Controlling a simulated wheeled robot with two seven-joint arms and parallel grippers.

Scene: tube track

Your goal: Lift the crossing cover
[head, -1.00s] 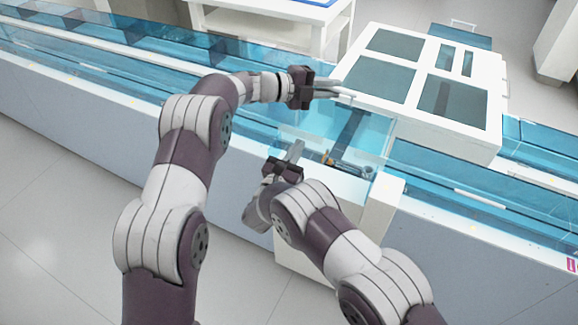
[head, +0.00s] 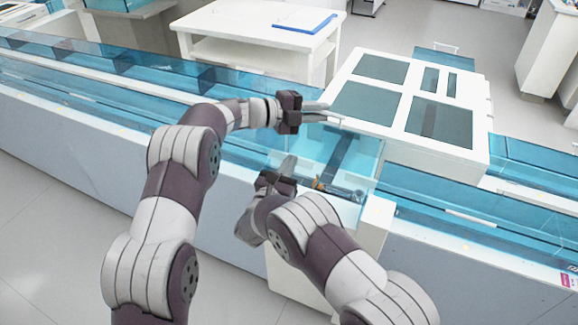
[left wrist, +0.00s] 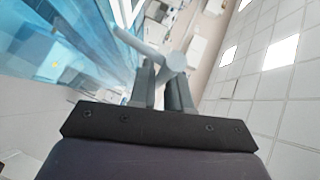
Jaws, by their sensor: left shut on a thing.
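The crossing cover (head: 316,142) is a clear blue, box-like piece over the white crossing section of the track, in the middle of the head view. It sits low over the crossing; I cannot tell whether it is raised. My left gripper (head: 322,111) is at its far upper edge, shut on a pale bar-like handle. In the left wrist view the handle (left wrist: 142,46) is a grey-white rod with a round end, between the fingertips (left wrist: 162,77). My right gripper (head: 290,163) is near the cover's near left side, fingers pointing up; its opening is unclear.
A white-framed housing with dark panes (head: 437,121) stands right behind the crossing. Blue-covered track (head: 110,80) runs to both sides. Small parts (head: 322,184) lie in the crossing. A white table (head: 215,50) with a blue-edged board (head: 305,22) stands behind.

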